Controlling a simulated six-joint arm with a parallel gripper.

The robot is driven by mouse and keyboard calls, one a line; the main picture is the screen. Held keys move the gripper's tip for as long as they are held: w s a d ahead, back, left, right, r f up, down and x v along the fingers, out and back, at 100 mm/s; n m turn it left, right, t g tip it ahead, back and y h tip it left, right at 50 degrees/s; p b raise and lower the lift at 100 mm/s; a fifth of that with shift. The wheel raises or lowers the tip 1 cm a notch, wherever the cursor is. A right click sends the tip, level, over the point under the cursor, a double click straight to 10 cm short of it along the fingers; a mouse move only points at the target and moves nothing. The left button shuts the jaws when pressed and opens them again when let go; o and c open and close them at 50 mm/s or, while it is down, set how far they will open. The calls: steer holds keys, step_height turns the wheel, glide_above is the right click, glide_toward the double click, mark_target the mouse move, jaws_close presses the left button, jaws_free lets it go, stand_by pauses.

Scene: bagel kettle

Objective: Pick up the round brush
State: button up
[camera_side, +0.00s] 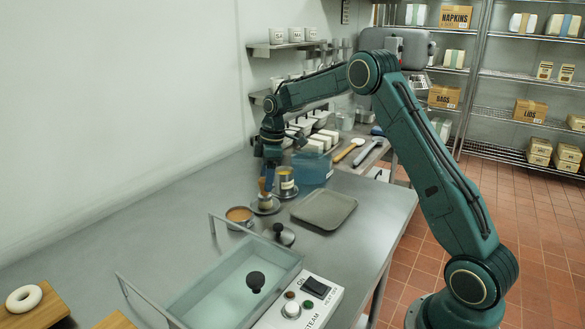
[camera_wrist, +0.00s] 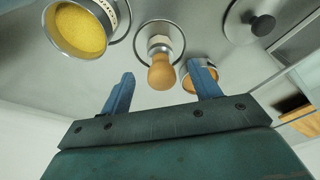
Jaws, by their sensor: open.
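The round brush (camera_wrist: 161,72) stands upright on a small round metal dish, its bulbous wooden handle towards me and a pale hexagonal collar below. In the side view the brush (camera_side: 265,198) stands on the steel counter, with my gripper (camera_side: 268,183) just above it, pointing down. In the wrist view my gripper (camera_wrist: 162,80) is open, one blue finger on each side of the handle. I see no clear contact with the handle. The brush's lower end is hidden.
A tin of yellow grains (camera_wrist: 80,30) stands beside the brush. A bowl with orange contents (camera_side: 239,215) and a black-knobbed lid (camera_side: 279,234) are close by. A grey tray (camera_side: 324,209) lies right, a blue tub (camera_side: 313,169) behind, and the kettle basin (camera_side: 215,280) in front.

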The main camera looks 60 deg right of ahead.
steer(key=shift+w+a+f, duration=0.15)
steer(key=shift+a+f, duration=0.05)
steer(key=shift+f, duration=0.95)
steer(key=shift+w+a+f, duration=0.15)
steer(key=shift+f, duration=1)
steer(key=shift+c, duration=0.4)
steer(key=c, duration=1)
